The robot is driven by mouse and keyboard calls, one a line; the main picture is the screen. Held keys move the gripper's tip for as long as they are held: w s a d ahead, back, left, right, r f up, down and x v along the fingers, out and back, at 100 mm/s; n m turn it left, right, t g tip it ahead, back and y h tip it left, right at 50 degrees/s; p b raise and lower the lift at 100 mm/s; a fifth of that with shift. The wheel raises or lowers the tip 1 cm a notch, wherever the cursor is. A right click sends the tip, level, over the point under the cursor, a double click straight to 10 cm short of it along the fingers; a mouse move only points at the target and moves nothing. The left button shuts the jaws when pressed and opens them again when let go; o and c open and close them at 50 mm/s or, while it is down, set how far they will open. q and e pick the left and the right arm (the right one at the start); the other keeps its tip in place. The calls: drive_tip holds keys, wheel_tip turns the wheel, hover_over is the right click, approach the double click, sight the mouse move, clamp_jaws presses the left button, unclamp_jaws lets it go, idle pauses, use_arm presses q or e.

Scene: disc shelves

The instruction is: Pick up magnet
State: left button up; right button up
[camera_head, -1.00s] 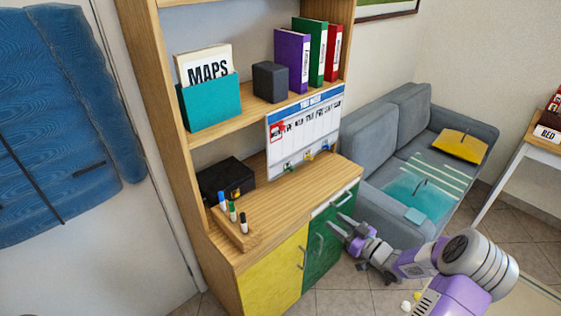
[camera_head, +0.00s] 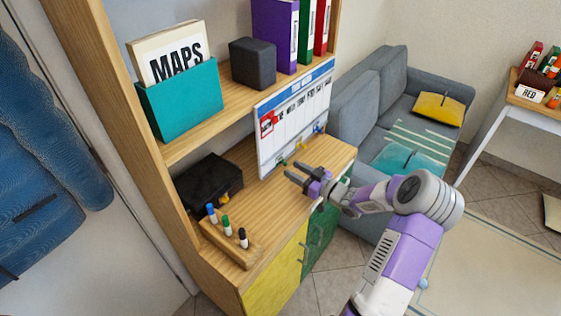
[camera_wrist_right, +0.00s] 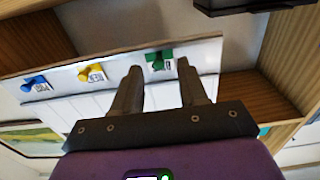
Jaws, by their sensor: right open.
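A whiteboard planner (camera_head: 290,118) stands upright on the wooden desk. Along its bottom edge are a green magnet (camera_head: 283,163), a yellow magnet (camera_head: 300,146) and a blue magnet (camera_head: 318,129). My right gripper (camera_head: 293,172) is open and empty, just in front of the board's lower edge. In the right wrist view the green magnet (camera_wrist_right: 158,60) appears between the open fingertips (camera_wrist_right: 158,70), beyond them; I cannot tell the exact gap. The yellow magnet (camera_wrist_right: 92,73) and blue magnet (camera_wrist_right: 33,82) lie to the left there. My left gripper is not in view.
A black box (camera_head: 208,183) and a wooden marker holder (camera_head: 228,243) are on the desk to the left. The shelf above holds a teal maps file (camera_head: 182,100), a dark box (camera_head: 253,63) and binders. A grey sofa (camera_head: 365,95) stands behind.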

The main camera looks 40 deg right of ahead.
sight(286, 164)
drive_tip(key=x, duration=0.3)
drive_tip(key=shift+w+r, duration=0.1)
drive_tip(key=shift+c, duration=0.4)
clamp_jaws()
drive_tip(key=shift+s+d+r+p, duration=0.15)
drive_tip(key=shift+s+r+p, duration=0.3)
drive_tip(key=shift+r, duration=0.1)
drive_tip(key=r+p, duration=0.1)
drive_tip(key=r, duration=0.1)
drive_tip(key=r+p, duration=0.4)
drive_tip(key=shift+s+d+r, duration=0.1)
drive_tip(key=shift+s+d, duration=0.05)
drive_tip(key=shift+s, duration=0.2)
drive_tip(key=p+v, duration=0.4)
drive_tip(key=v, duration=1.4)
